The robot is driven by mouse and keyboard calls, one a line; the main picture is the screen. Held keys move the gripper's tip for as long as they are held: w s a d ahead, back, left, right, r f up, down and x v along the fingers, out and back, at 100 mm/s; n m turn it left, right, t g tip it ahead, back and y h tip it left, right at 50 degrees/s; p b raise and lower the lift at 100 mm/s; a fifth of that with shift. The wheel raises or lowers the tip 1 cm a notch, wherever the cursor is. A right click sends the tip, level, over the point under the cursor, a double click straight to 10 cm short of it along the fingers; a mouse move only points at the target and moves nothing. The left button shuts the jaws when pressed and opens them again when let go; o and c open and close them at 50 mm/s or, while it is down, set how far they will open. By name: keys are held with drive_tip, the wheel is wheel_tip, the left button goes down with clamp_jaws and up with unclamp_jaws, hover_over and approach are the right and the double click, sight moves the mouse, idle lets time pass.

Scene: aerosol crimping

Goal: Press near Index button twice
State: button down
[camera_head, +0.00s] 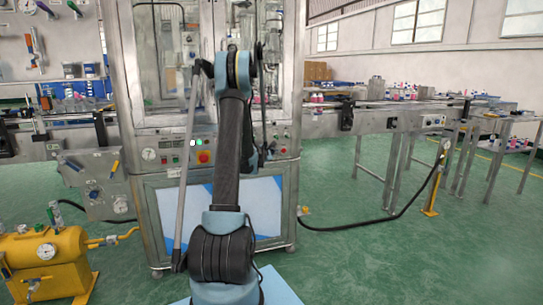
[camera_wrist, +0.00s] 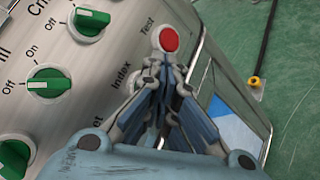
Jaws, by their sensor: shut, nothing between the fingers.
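In the wrist view, the grey control panel (camera_wrist: 70,105) carries the printed label "Index" (camera_wrist: 120,75), with "Test" (camera_wrist: 147,24) above it and a partly covered label ending in "et" below. My gripper (camera_wrist: 164,68) is shut and empty, its fingers pointing at the panel just right of "Index". The fingers cover most of the area beside that label, so the Index button is mostly hidden and I cannot tell whether they touch it. A red round button (camera_wrist: 168,40) shows just beyond the fingertips. In the head view my arm hides the gripper.
Green knobs (camera_wrist: 45,82) marked Off and On line the panel's left side. The machine cabinet (camera_head: 131,95) stands ahead, between conveyors (camera_head: 375,106). A yellow tank (camera_head: 45,262) stands at lower left. A black hose (camera_head: 370,224) crosses the open green floor at right.

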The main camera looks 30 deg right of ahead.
drive_tip(key=shift+s, duration=0.1)
drive_tip(key=shift+s+a, duration=0.2)
drive_tip(key=shift+s, duration=0.55)
drive_tip(key=s, duration=0.2)
drive_tip(key=s+a, duration=0.1)
drive_tip(key=s, duration=0.1)
drive_tip(key=shift+s+a, duration=0.1)
drive_tip(key=shift+s, duration=0.25)
idle(0.9)
